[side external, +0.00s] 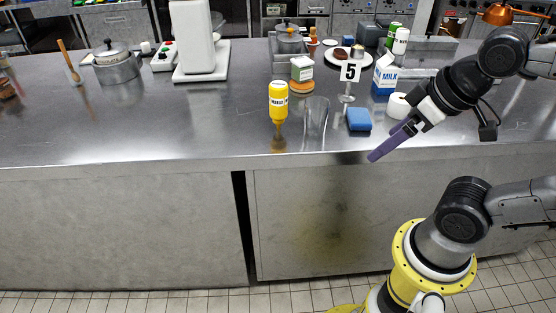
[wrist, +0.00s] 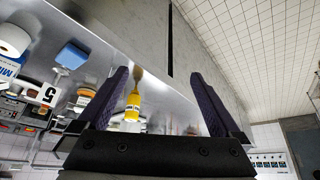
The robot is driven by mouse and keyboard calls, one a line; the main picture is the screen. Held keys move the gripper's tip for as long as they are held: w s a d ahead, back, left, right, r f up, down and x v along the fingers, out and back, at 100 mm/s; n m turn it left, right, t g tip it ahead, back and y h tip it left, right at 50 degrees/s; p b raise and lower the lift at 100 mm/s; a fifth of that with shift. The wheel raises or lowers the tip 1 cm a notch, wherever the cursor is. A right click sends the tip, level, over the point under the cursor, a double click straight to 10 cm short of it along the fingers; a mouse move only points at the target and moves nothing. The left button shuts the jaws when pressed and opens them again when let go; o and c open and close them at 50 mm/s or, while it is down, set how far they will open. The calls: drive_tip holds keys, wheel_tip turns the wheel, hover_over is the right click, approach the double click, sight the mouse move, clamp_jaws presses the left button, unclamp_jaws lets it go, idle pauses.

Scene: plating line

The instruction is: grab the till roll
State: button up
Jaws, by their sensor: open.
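The till roll (side external: 397,103) is a white roll on the steel counter near its front right, beside the milk carton. My gripper partly covers it in the side view. In the wrist view the white till roll (wrist: 13,40) shows at the upper left edge, outside the space between my fingers. My gripper (side external: 373,156) is open and empty. Its purple fingers point down and left, at the counter's front edge. Both fingers show apart in the wrist view (wrist: 156,74).
A blue sponge (side external: 358,119), a clear glass (side external: 315,116) and a yellow mustard bottle (side external: 278,102) stand left of the roll. A milk carton (side external: 385,75) and a number 5 sign (side external: 350,72) stand behind. The counter's left front (side external: 130,125) is clear.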

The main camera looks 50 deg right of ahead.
idle(0.5)
drive_tip(key=w+d+r+m+h, duration=0.1)
drive_tip(key=w+d+r+m, duration=0.25)
drive_tip(key=w+m, duration=0.2)
drive_tip(key=m+g+h, duration=0.3)
drive_tip(key=m+g, duration=0.3)
drive_tip(key=m, duration=0.7)
hover_over(400, 99)
drive_tip(key=a, duration=0.5)
wheel_tip(400, 99, down, 8)
drive_tip(key=r, duration=0.1)
drive_tip(key=x, duration=0.8)
drive_tip(key=shift+d+f, duration=0.15)
drive_tip(key=shift+d, duration=0.15)
drive_tip(key=shift+h, duration=0.3)
drive_tip(key=shift+d+x, duration=0.15)
drive_tip(key=shift+x, duration=1.1)
drive_tip(key=shift+d+x, duration=0.2)
drive_tip(key=shift+x, duration=1.1)
drive_tip(key=shift+w+r, duration=0.15)
drive_tip(key=shift+r, duration=0.05)
drive_tip(key=c, duration=1.2)
